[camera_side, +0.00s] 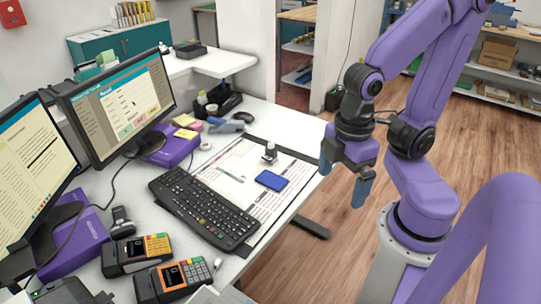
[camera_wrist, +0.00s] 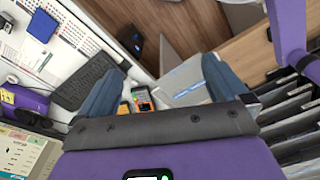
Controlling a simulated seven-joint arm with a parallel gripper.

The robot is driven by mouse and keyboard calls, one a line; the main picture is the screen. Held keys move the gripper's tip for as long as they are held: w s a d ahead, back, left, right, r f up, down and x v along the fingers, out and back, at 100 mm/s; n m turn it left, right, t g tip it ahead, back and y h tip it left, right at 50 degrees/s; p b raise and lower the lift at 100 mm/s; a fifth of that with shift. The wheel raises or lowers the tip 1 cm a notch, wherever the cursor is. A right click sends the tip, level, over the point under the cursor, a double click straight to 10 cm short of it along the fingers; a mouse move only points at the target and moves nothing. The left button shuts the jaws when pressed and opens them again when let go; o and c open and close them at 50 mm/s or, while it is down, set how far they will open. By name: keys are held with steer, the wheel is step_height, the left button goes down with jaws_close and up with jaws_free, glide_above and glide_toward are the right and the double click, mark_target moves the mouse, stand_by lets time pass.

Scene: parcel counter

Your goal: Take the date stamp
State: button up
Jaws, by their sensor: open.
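A small stamp with a dark handle (camera_side: 270,153), which looks like the date stamp, stands upright on the printed desk mat (camera_side: 222,165), behind a blue ink pad (camera_side: 272,180). The pad also shows at the upper left of the wrist view (camera_wrist: 42,25); I cannot make out the stamp there for certain. My gripper (camera_side: 344,178) is open and empty, its blue fingers pointing down, to the right of the stamp and apart from it, past the counter's right edge. Its spread fingers also show in the wrist view (camera_wrist: 162,80).
Two card terminals (camera_side: 137,255) (camera_side: 174,280) stand at the front. Two monitors (camera_side: 120,105) (camera_side: 36,165) stand at the left. A tape dispenser (camera_side: 227,126) and sticky notes (camera_side: 186,133) are behind.

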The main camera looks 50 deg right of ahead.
steer(key=shift+c, duration=0.3)
steer(key=c, duration=0.3)
steer(key=shift+c, duration=0.2)
steer(key=w+d+f+n+t+h, duration=0.1)
steer(key=w+f, duration=0.1)
steer(key=w, duration=1.2)
steer(key=w+d+f+n+h, duration=0.1)
steer(key=w+d+f+h, duration=0.1)
steer(key=w, duration=1.3)
steer(key=n+g+h, duration=0.1)
steer(key=n+h, duration=0.1)
steer(key=n, duration=0.1)
glide_toward(270, 148)
steer(key=x, duration=1.3)
steer(key=shift+w+d+f, duration=0.15)
steer(key=shift+d+f, duration=0.1)
steer(key=shift+d, duration=0.05)
